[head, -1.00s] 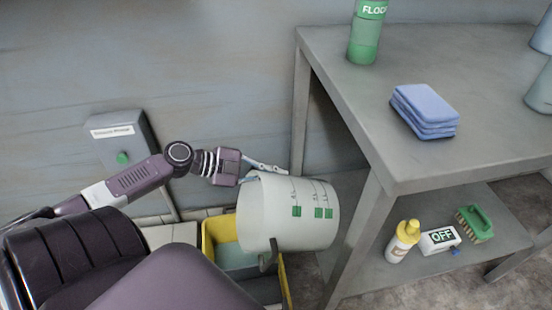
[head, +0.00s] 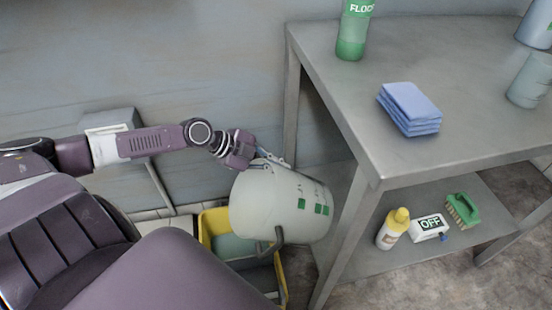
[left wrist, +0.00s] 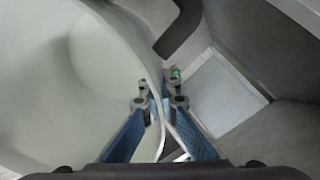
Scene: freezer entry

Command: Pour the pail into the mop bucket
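The pale pail (head: 277,204) is tilted in the head view, with green marks on its wall and a dark handle on its near side. It hangs above and partly in front of the yellow mop bucket (head: 281,275), hiding much of it. My left gripper (head: 268,161) is shut on the pail's upper edge. In the left wrist view, the left gripper's fingers (left wrist: 158,98) pinch the rim of the pail (left wrist: 75,70), whose pale curved wall fills the left side. I cannot tell whether liquid is flowing. My right gripper is not in view.
A grey table (head: 325,75) stands close right of the pail, bearing a green bottle (head: 353,32) and folded blue cloths (head: 409,108). Its lower shelf (head: 370,262) holds a yellow-capped bottle (head: 393,229), an OFF sign (head: 430,228) and a green brush (head: 463,209). A wall box (head: 112,120) is at left.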

